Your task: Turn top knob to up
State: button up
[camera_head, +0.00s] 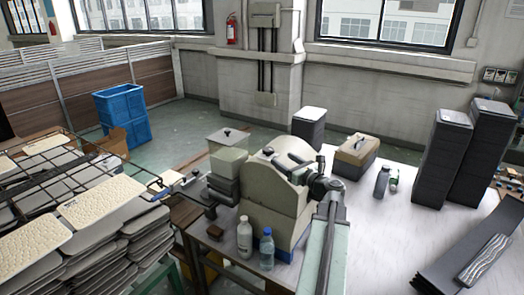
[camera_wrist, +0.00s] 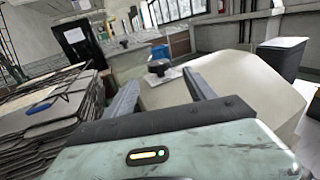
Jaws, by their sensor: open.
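My gripper (camera_head: 285,160) is over the rounded beige housing (camera_head: 272,190) in the head view, its fingers pointing left. In the wrist view its two grey fingers (camera_wrist: 162,76) are spread apart with nothing held. A dark knob (camera_wrist: 158,66) on a pale plate shows between and beyond the fingertips, apart from them. In the head view a small dark knob (camera_head: 227,131) sits on a pale box left of the housing. I cannot tell for sure that both views show the same knob, nor which way it is turned.
Two bottles, one white (camera_head: 244,238) and one blue-capped (camera_head: 266,250), stand in front of the housing. Stacked trays (camera_head: 70,235) fill the left.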

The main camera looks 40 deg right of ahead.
aim_at(272, 152)
jog(key=shift+w+d+r, duration=0.1)
jog(key=shift+w+d, duration=0.05)
jog(key=shift+w, duration=0.35)
jog(key=w, duration=0.7)
jog(key=shift+d, duration=0.4)
jog(key=c, duration=1.3)
